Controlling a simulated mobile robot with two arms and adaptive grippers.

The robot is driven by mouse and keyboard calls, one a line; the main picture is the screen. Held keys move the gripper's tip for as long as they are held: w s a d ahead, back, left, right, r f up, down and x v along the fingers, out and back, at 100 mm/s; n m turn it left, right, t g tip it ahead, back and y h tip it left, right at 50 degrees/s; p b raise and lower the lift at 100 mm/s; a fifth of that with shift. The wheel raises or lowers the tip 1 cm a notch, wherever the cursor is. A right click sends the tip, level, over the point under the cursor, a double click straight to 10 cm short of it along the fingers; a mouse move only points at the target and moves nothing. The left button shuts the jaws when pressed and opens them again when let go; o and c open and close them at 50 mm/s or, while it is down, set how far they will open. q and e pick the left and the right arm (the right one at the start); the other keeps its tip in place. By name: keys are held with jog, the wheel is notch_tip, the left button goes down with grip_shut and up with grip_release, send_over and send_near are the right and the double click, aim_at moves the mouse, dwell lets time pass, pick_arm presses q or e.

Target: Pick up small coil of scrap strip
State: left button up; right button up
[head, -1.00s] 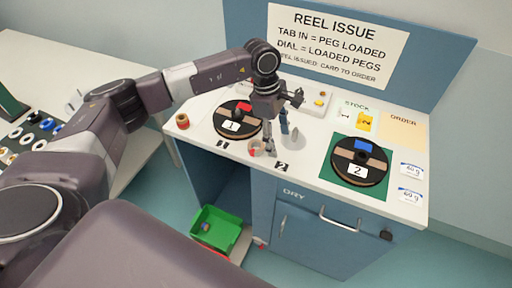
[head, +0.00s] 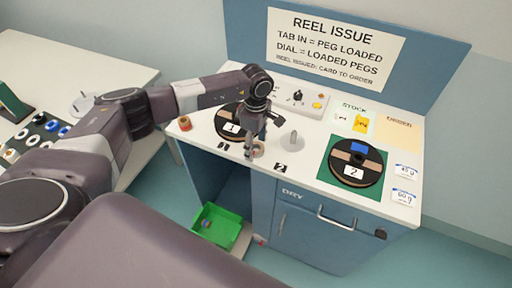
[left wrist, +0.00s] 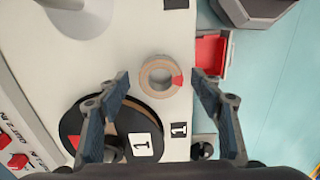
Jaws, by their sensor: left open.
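The small coil of scrap strip is a tan ring (head: 259,148) near the front edge of the white counter in the head view. In the left wrist view the coil (left wrist: 148,72) lies flat, with a red mark on its rim. My left gripper (head: 254,148) is open and points down at the coil, partly covering it in the head view. In the left wrist view the open fingers of my left gripper (left wrist: 160,77) stand on either side of the coil, with gaps between. Whether the fingertips are at its height I cannot tell. My right gripper is not in view.
Black reel 1 (left wrist: 108,128) lies close beside the coil. A grey peg on a base (head: 293,141) stands to the right. Reel 2 (head: 356,163) sits on a green mat farther right. A red-brown spool (head: 185,123) stands at the left corner. A green bin (head: 216,224) is below.

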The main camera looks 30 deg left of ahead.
pick_arm(q)
jog(key=shift+c, duration=0.7)
jog(key=c, duration=1.1)
jog(key=shift+r, duration=0.1)
jog(key=shift+c, duration=0.2)
